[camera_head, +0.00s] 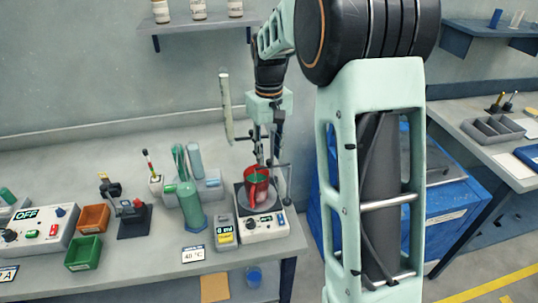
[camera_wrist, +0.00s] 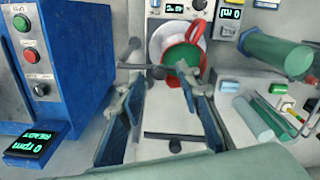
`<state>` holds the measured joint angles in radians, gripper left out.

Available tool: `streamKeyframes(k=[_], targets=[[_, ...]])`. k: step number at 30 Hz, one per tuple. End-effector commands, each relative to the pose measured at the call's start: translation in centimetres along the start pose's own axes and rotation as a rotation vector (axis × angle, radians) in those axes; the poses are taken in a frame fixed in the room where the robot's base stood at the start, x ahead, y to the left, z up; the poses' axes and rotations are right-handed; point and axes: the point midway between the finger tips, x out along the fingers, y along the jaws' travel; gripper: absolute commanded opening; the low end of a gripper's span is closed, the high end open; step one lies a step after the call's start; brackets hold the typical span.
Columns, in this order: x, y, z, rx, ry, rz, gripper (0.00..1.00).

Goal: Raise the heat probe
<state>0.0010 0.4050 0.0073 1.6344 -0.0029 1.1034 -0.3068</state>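My gripper (camera_wrist: 163,78) points down over the hotplate (camera_wrist: 172,30), with its two fingers apart and nothing clearly held between them. In the head view my gripper (camera_head: 266,158) hangs just above a red beaker (camera_head: 256,183) on the white hotplate (camera_head: 263,228). The beaker (camera_wrist: 193,36) holds green contents. A dark horizontal bar with a round knob (camera_wrist: 158,73) lies near the left fingertip; I cannot tell whether they touch. I cannot tell which part is the heat probe.
A blue box with a green READY display (camera_wrist: 36,145) stands at the left in the wrist view. A green cylinder (camera_head: 191,207), a yellow-grey display unit (camera_head: 225,232) and a 40 °C card (camera_head: 194,254) are left of the hotplate. The bench edge is close on the right.

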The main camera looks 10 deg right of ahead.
Motion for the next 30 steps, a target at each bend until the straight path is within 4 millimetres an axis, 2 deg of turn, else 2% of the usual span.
streamKeyframes(k=[6, 14, 23, 30], targets=[[1.6, 0.0, 0.0, 0.000, 0.001, 0.000, 0.31], [1.7, 0.0, 0.0, 0.000, 0.001, 0.001, 0.31], [1.7, 0.0, 0.0, 0.000, 0.001, 0.001, 0.00], [1.7, 0.0, 0.0, 0.000, 0.002, 0.001, 0.00]])
